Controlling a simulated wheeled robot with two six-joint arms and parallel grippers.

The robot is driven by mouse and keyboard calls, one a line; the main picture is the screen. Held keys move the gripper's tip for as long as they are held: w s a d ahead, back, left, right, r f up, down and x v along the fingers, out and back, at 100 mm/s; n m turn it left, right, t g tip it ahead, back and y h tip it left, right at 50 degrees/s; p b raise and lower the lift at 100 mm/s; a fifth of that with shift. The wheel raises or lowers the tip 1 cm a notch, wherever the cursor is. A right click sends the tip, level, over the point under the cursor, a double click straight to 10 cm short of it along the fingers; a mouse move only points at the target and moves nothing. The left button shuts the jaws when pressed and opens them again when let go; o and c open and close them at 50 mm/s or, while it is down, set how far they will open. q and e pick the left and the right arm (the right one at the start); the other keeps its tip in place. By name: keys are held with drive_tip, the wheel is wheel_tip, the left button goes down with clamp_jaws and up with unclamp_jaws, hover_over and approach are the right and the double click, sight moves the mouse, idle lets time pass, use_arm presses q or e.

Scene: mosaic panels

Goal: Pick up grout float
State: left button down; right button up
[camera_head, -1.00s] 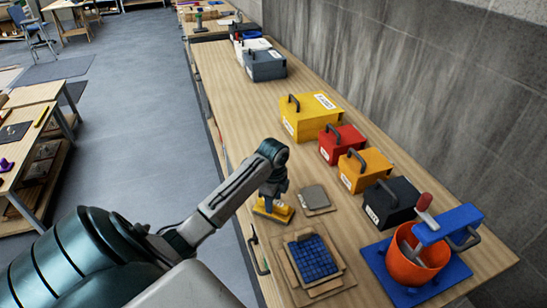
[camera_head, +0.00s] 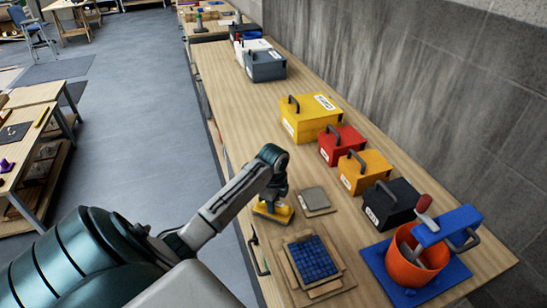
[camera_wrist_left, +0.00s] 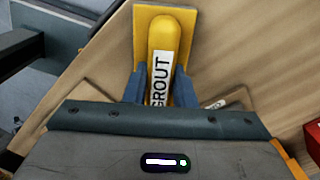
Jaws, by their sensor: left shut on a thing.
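The grout float (camera_head: 283,216) is a yellow tool with a flat base and a rounded handle, near the left long edge of the workbench. In the left wrist view the float (camera_wrist_left: 164,36) shows a white label reading GROUT on its handle. My left gripper (camera_wrist_left: 161,90) is shut on the handle, one blue-grey finger on each side. In the head view my left gripper (camera_head: 272,200) points down onto the float. I cannot tell whether its base touches the bench. My right gripper is not in view.
A blue-tile mosaic panel (camera_head: 313,258) and a grey square on a board (camera_head: 314,198) lie close to the float. An orange bucket (camera_head: 408,272) stands on a blue mat. Yellow (camera_head: 309,122), red (camera_head: 341,147), orange (camera_head: 362,176) and black (camera_head: 390,206) boxes line the wall side.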

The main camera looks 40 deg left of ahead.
use_arm(q)
wheel_tip(320, 180, up, 3)
drive_tip(key=shift+w+f+b, duration=0.1)
drive_tip(key=shift+f+b, duration=0.05)
drive_tip(key=shift+b, duration=0.85)
drive_tip(key=s+d+r+b, duration=0.1)
drive_tip(key=s+d+b, duration=0.1)
drive_tip(key=s, duration=0.5)
drive_tip(key=s+d+r+b, duration=0.1)
drive_tip(key=s+d+b, duration=0.1)
drive_tip(key=s, duration=0.6)
drive_tip(key=shift+d, duration=0.9)
drive_tip(key=c, duration=2)
unclamp_jaws()
drive_tip(key=shift+c, duration=0.4)
